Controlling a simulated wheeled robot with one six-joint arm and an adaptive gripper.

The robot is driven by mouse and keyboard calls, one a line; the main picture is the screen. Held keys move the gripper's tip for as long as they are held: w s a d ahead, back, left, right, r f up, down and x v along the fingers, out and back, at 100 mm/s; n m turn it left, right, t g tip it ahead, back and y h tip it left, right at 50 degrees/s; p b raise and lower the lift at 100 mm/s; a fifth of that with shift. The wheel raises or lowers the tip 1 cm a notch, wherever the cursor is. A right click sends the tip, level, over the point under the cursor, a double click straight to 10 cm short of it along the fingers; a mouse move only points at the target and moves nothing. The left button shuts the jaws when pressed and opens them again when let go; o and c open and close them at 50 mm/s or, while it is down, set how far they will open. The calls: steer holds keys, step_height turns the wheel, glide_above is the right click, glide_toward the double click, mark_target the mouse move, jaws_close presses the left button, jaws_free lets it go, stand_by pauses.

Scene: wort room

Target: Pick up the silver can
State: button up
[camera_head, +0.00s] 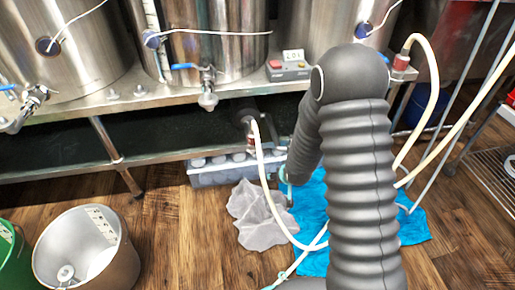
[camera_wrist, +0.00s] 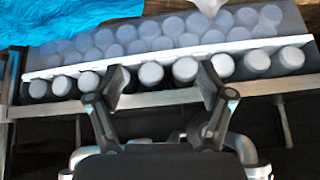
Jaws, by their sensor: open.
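Several round pale silver-grey tops, which look like can tops, fill a crate in the wrist view. A front row is set off by a white bar. In that row, one silver can top (camera_wrist: 151,74) and another silver can top (camera_wrist: 185,69) show between the fingers of my gripper (camera_wrist: 163,88). The gripper is open and empty, with its fingers spread near the front row. I cannot tell the height between fingers and tops. In the head view, the grey crate (camera_head: 215,178) stands on the floor under the bench; my arm hides its right part and my gripper.
A blue cloth (camera_head: 310,205) and crumpled clear plastic (camera_head: 257,218) lie on the wooden floor by the crate. Pale hoses run across them. A steel bench (camera_head: 150,95) with tanks stands above. A large silver bucket (camera_head: 60,245) stands at lower left.

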mark_target(260, 153)
steer(key=w+a+f+t+y+b, duration=0.1)
steer(key=w+a+f+t, duration=0.1)
steer(key=w, duration=0.4)
steer(key=w+a+f+t+y, duration=0.1)
steer(key=w+a+f+t, duration=0.1)
steer(key=w, duration=0.4)
steer(key=w+a+f+t+y+b, duration=0.1)
steer(key=w+a+f, duration=0.3)
steer(key=w+a, duration=0.2)
steer(key=shift+w+f+t+b, duration=0.1)
steer(key=shift+w+t+b, duration=0.2)
steer(key=shift+w+t, duration=0.15)
steer(key=c, duration=0.6)
